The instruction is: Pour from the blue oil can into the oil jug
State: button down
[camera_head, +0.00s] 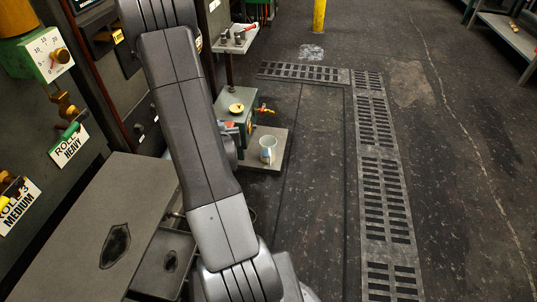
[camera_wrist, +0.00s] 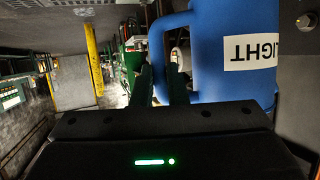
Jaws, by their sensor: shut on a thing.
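The blue oil can (camera_wrist: 205,75) fills the upper right of the wrist view, close to the camera. Its white label reads LIGHT upside down in that picture. My gripper (camera_wrist: 165,78) is shut on the can's handle, at the left side of its body. The can's spout and opening are not seen clearly. In the head view my arm covers the gripper and can. A small pale jug (camera_head: 267,150), apparently the oil jug, stands upright on a low grey shelf (camera_head: 277,133), right of my arm. Its contents cannot be made out.
A grey bench (camera_head: 85,215) and machine panels with ROLL signs (camera_head: 68,147) stand on the left. The floor (camera_head: 320,200) right of the shelf is clear, with flush grates (camera_head: 383,195).

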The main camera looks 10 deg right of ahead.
jog(key=shift+r+p, duration=0.45)
jog(key=shift+p, duration=2)
jog(key=p, duration=0.4)
jog(key=shift+s+a+r+p, duration=0.1)
jog(key=shift+s+p, duration=0.25)
jog(key=shift+s, duration=0.05)
jog(key=s+p, duration=0.3)
jog(key=p, duration=0.5)
jog(key=shift+r, duration=0.15)
